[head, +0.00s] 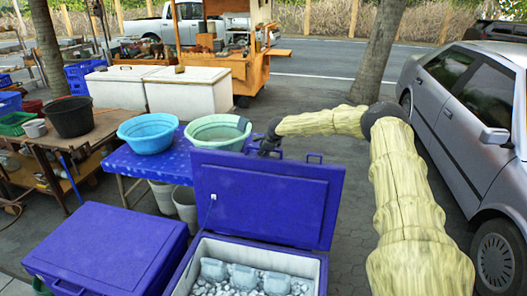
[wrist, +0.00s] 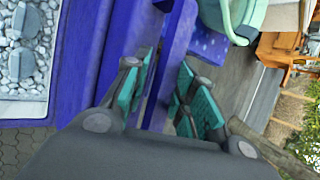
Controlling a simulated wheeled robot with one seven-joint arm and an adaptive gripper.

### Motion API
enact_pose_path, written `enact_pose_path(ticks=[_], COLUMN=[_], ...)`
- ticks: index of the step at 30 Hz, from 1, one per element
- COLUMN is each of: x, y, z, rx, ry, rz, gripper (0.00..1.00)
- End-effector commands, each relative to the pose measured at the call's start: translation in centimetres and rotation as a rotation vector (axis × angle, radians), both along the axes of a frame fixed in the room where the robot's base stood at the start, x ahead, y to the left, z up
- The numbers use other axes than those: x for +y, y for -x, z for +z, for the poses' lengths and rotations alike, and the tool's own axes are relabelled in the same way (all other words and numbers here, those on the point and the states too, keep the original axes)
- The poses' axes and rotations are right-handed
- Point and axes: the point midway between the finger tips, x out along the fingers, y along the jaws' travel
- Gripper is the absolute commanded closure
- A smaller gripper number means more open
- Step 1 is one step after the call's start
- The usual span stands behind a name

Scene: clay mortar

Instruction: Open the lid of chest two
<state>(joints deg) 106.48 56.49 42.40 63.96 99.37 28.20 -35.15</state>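A blue chest (head: 176,284) stands at the bottom middle of the head view, its blue lid (head: 262,200) raised roughly upright. Inside are grey stones and several larger grey lumps. No number shows on it. My gripper (head: 268,148) is at the lid's upper left edge in the head view, partly hidden behind it. In the wrist view, the teal-padded fingers of my gripper (wrist: 168,98) stand apart on either side of the lid's blue edge (wrist: 168,62). I cannot tell whether either pad touches it. The fingertips are partly hidden.
A second blue chest (head: 105,250) is shut at the lower left. Behind stands a blue table (head: 137,165) with a blue basin (head: 147,132) and a green basin (head: 217,131). A silver car (head: 470,110) is at right.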

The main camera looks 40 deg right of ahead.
Motion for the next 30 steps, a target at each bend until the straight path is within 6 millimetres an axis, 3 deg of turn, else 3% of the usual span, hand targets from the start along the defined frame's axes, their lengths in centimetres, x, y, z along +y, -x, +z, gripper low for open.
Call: enact_pose_path(ticks=[30], x=[1.5], y=[6.1], z=[8.1], rx=[-0.002], ry=[-0.002], rz=[-0.001], gripper=[0.74])
